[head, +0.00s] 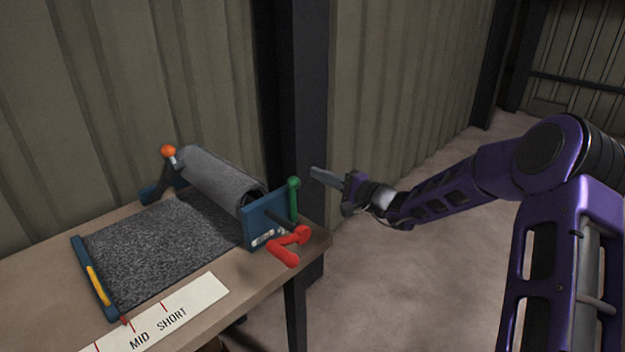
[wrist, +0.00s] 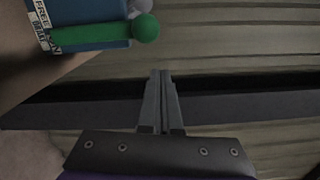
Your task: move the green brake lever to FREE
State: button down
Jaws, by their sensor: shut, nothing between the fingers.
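The green brake lever (head: 294,200) stands upright on the blue end plate (head: 256,219) of the roller stand, with a round green knob at its top. In the wrist view the lever (wrist: 95,34) lies across the upper left, its knob (wrist: 146,28) pointing right. A label (wrist: 42,22) by its pivot reads FREE, with more words partly hidden by the lever. My gripper (head: 313,172) is shut and empty, a little right of and above the knob, apart from it. The shut fingers (wrist: 161,76) also show in the wrist view, below the lever.
A red crank handle (head: 290,246) sticks out in front of the plate, below the lever. A grey roll (head: 220,178) feeds a dark sheet (head: 160,250) on the bench (head: 40,270). An orange knob (head: 168,151) stands at the back. A dark post (head: 298,90) rises behind the bench.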

jog(key=v, duration=1)
jog(key=shift+w+d+r+p, duration=0.2)
jog(key=shift+w+d+p, duration=0.1)
jog(key=shift+d, duration=0.05)
jog(key=shift+f, duration=0.1)
